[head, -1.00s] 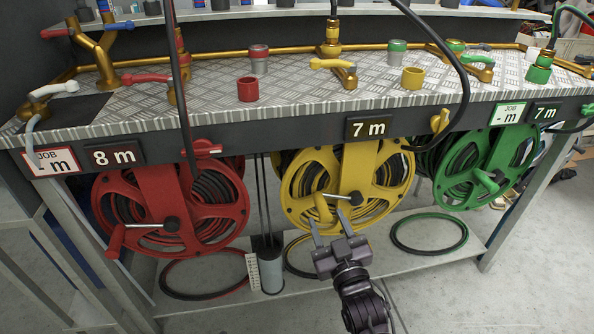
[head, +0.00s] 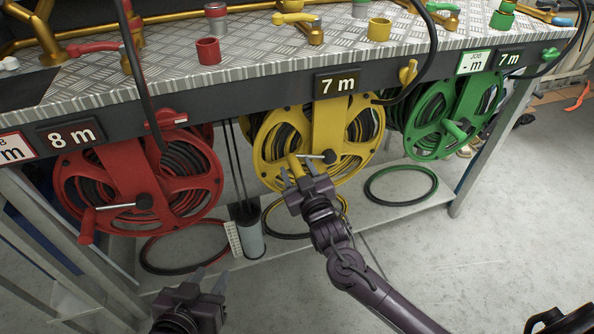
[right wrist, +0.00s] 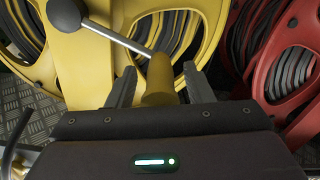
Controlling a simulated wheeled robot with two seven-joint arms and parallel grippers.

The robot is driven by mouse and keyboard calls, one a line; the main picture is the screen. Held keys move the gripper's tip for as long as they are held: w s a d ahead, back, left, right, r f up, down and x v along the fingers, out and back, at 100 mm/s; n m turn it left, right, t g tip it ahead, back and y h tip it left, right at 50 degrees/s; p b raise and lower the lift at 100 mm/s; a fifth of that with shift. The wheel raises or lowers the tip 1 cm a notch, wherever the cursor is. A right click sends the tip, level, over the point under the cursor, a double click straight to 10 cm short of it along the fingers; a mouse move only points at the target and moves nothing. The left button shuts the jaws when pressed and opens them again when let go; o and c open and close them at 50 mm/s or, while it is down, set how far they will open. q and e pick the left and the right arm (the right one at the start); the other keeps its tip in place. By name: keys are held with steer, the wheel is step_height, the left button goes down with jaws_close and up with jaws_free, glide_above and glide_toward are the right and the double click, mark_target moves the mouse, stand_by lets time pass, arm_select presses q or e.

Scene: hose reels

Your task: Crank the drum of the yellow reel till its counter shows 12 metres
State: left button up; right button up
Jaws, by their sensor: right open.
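The yellow reel (head: 327,125) hangs under the bench. Its counter (head: 337,84) reads 7 m. Its crank arm is a metal rod running from a black hub knob (head: 329,157) to a yellow handle (head: 294,165) on the left. My right gripper (head: 290,178) is open at that handle. In the right wrist view the yellow handle (right wrist: 160,78) stands between the two open fingers (right wrist: 158,88), with a gap visible on the left side. My left gripper (head: 208,279) is low at the front left, its fingers apart and empty.
A red reel (head: 195,172) with its own crank and an 8 m counter (head: 70,136) is at the left. A green reel (head: 452,112) with a 7 m counter (head: 509,59) is at the right. A grey cylinder (head: 249,236) stands on the low shelf. The floor in front is clear.

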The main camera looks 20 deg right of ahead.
arm_select(q)
steer(key=shift+w+r+t, duration=0.2)
steer(key=shift+r+t, duration=0.1)
steer(key=shift+r, duration=0.05)
arm_select(e)
steer(key=shift+w, duration=0.25)
steer(key=shift+c, duration=0.5)
jaws_close()
